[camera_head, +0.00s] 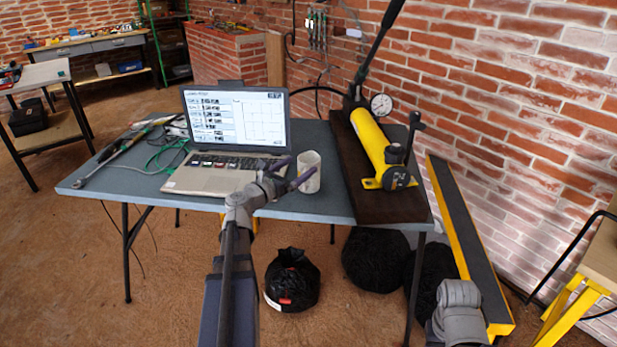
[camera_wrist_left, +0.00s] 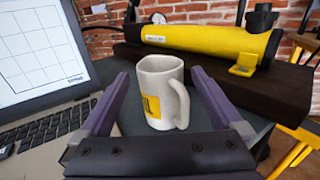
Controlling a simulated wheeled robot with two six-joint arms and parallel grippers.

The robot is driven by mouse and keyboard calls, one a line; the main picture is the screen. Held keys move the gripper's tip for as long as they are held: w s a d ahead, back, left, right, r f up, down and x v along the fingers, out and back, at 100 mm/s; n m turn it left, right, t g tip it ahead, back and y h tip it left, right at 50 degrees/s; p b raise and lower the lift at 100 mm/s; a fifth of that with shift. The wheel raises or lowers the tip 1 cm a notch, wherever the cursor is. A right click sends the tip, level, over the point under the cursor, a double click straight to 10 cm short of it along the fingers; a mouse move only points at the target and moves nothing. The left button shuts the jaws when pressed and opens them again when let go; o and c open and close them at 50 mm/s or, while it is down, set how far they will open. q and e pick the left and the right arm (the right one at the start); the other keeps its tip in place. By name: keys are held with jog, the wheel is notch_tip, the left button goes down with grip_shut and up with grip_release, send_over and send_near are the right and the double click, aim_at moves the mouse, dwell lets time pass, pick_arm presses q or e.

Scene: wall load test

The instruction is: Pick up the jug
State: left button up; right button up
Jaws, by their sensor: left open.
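The jug (camera_head: 309,170) is a small whitish vessel standing upright on the blue-grey table (camera_head: 125,180), just right of the laptop. In the left wrist view the jug (camera_wrist_left: 158,82) shows a yellow label and a handle on its right side. My left gripper (camera_head: 291,172) is open and reaches over the front of the table to the jug. In the left wrist view its two purple fingers stand on either side of the jug, with gaps left and right. The jug's lower far side is hidden.
An open laptop (camera_head: 238,120) is close on the left. A yellow hand pump (camera_head: 372,145) on a dark board (camera_head: 400,205) is close on the right. Cables and a long tool (camera_head: 110,160) lie at the table's left. Black bags (camera_head: 292,280) sit on the floor.

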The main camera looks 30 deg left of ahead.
aim_at(308, 159)
pick_arm(q)
jog(key=shift+w+d, duration=0.15)
jog(key=shift+w, duration=1.2)
jog(key=shift+w+d, duration=0.15)
jog(key=shift+w, duration=1.15)
jog(key=shift+s, duration=0.1)
grip_shut()
